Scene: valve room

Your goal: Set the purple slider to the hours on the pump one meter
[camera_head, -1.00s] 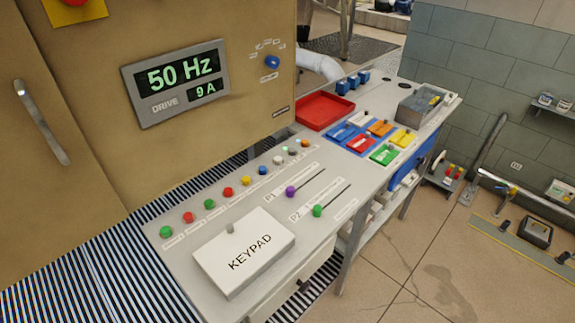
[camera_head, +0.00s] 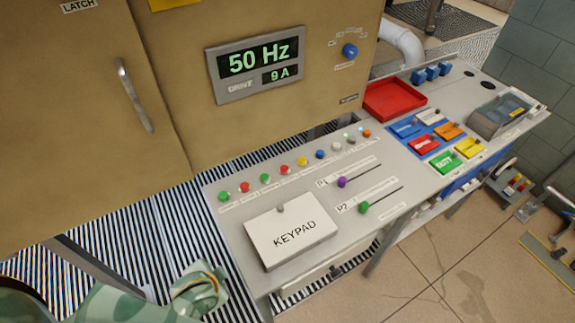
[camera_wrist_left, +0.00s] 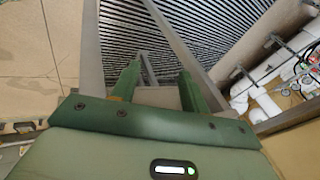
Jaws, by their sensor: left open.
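The purple slider knob (camera_head: 342,182) sits at the left end of its slot, beside the label P1, on the grey console (camera_head: 235,233). The green slider knob (camera_head: 364,207), beside the label P2, is at the left end of the slot below. No meter marked as pump one can be made out. My left arm shows at the bottom left of the head view, left of the console and apart from the purple slider. In the left wrist view my left gripper (camera_wrist_left: 160,82) is open and empty, with striped flooring beyond it. My right gripper is out of view.
The cabinet display (camera_head: 258,66) reads 50 Hz and 9 A. A red tray (camera_head: 394,100) and coloured blocks occupy the far end.

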